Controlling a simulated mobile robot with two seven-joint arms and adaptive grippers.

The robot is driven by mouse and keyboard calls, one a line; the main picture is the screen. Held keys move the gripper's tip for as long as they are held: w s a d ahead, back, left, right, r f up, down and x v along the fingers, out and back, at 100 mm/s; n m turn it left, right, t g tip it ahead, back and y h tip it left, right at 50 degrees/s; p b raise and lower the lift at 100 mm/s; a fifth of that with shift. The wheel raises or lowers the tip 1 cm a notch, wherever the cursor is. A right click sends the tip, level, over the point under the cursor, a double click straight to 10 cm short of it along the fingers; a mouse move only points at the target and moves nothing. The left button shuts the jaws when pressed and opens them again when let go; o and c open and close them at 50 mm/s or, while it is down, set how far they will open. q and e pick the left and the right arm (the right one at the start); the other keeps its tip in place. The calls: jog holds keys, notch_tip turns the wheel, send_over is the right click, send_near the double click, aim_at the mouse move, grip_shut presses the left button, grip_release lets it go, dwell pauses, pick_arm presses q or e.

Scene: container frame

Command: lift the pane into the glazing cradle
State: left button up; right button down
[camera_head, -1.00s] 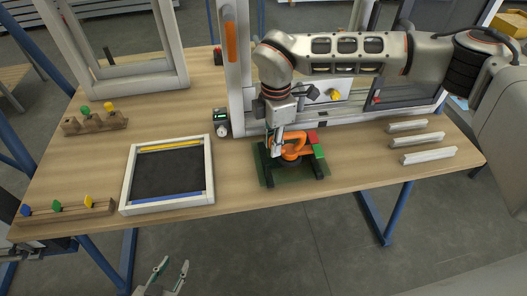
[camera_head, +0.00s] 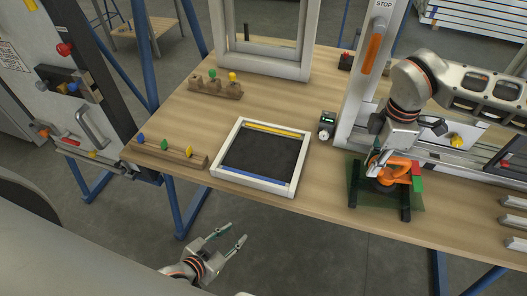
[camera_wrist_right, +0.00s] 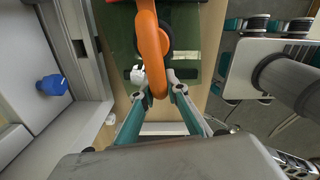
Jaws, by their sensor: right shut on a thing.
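The pane (camera_head: 416,203) is a green see-through sheet at the table's front, right of centre, with black bars at it. An orange suction lifter (camera_head: 393,172) with black discs is on it; its curved handle shows large in the right wrist view (camera_wrist_right: 152,40). My right gripper (camera_head: 374,164) is shut on the orange handle, its fingertips hiding part of it. A white frame with a dark inside (camera_head: 217,158) and yellow and blue strips lies left of the pane. I cannot tell which item is the glazing cradle. My left gripper (camera_head: 232,237) is open and empty in front of the table.
A red block (camera_head: 416,168) and a green block (camera_head: 418,184) are at the pane's right. A small gauge (camera_head: 327,123), an upright white post (camera_head: 366,65) and wooden peg racks (camera_head: 170,155) stand around. White bars (camera_head: 514,221) lie at right. Table between frame and pane is clear.

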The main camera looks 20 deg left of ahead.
jog(key=shift+r+p, duration=1.25)
jog(key=shift+r, duration=1.55)
jog(key=shift+f, duration=0.1)
